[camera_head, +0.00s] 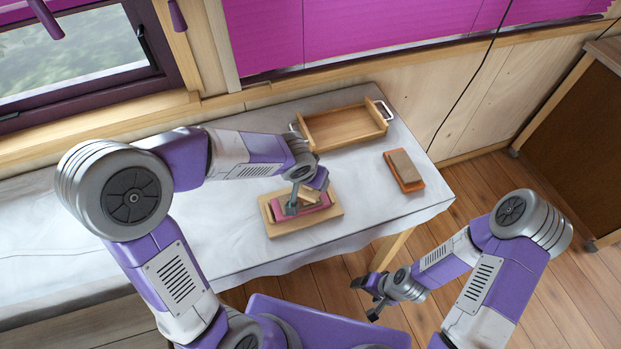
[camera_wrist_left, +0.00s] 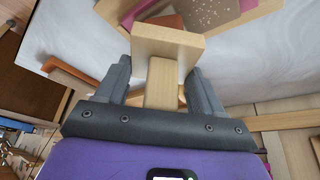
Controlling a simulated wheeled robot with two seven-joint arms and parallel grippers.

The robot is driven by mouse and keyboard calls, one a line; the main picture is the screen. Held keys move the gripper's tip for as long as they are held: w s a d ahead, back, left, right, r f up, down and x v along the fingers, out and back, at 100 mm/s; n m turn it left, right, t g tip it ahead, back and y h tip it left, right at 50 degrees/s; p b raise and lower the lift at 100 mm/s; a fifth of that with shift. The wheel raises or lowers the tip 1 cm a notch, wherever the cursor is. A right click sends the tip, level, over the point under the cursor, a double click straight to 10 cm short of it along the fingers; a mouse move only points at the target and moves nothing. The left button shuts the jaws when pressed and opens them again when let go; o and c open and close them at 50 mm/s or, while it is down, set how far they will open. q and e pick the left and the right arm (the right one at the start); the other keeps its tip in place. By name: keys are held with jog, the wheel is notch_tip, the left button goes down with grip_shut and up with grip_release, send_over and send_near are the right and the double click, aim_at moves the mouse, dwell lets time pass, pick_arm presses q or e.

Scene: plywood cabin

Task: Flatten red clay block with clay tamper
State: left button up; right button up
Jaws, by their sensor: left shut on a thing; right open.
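My left gripper (camera_head: 303,200) is shut on the clay tamper, a pale wooden block with a handle. The wrist view shows the tamper's flat plate (camera_wrist_left: 168,43) and its handle (camera_wrist_left: 161,84) between my fingers. It is above a wooden board (camera_head: 273,228) with a pink layer (camera_head: 284,212) on it. A reddish-brown piece (camera_wrist_left: 168,21), seemingly the red clay block, shows partly behind the plate in the wrist view. I cannot tell whether the tamper touches it. My right gripper (camera_head: 368,297) is open and empty, in front of the table, over the floor.
A wooden tray (camera_head: 343,128) with white handles stands at the back of the cloth-covered table (camera_head: 235,247). An orange block with a tan top (camera_head: 404,170) lies near the right edge. The cloth is clear between it and the board. A window wall runs behind.

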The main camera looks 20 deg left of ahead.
pick_arm(q)
jog(key=shift+f+b, duration=1)
jog(key=shift+b, duration=1.2)
dwell(4.5)
jog(key=shift+r, duration=0.15)
dwell(0.3)
jog(key=shift+r+p, duration=2.9)
jog(key=shift+r, duration=1.05)
